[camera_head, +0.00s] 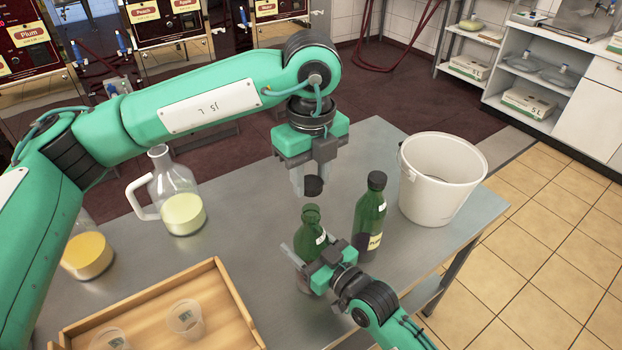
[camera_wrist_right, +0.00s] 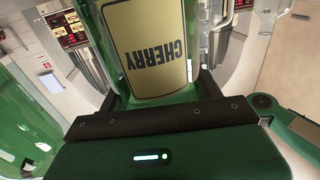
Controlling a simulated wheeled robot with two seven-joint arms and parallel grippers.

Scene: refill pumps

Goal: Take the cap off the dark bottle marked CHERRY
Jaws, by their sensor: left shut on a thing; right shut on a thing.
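The dark green bottle marked CHERRY (camera_head: 312,232) stands upright on the metal table, its neck bare at the top. My right gripper (camera_head: 305,262) is shut around its body. In the right wrist view its yellow CHERRY label (camera_wrist_right: 150,55) faces the camera, upside down, between the jaws. My left gripper (camera_head: 310,178) is shut on a black cap (camera_head: 314,186) and holds it above the bottle's mouth, clear of it. The lower part of the bottle is partly hidden by my right gripper.
A second green bottle (camera_head: 369,218) with a black cap stands close to the right. Its label is not fully readable. A white bucket (camera_head: 428,190) is beyond it. At left are a glass jug (camera_head: 178,190) of pale liquid, one of orange liquid (camera_head: 87,255) and a wooden tray (camera_head: 225,300) with clear cups.

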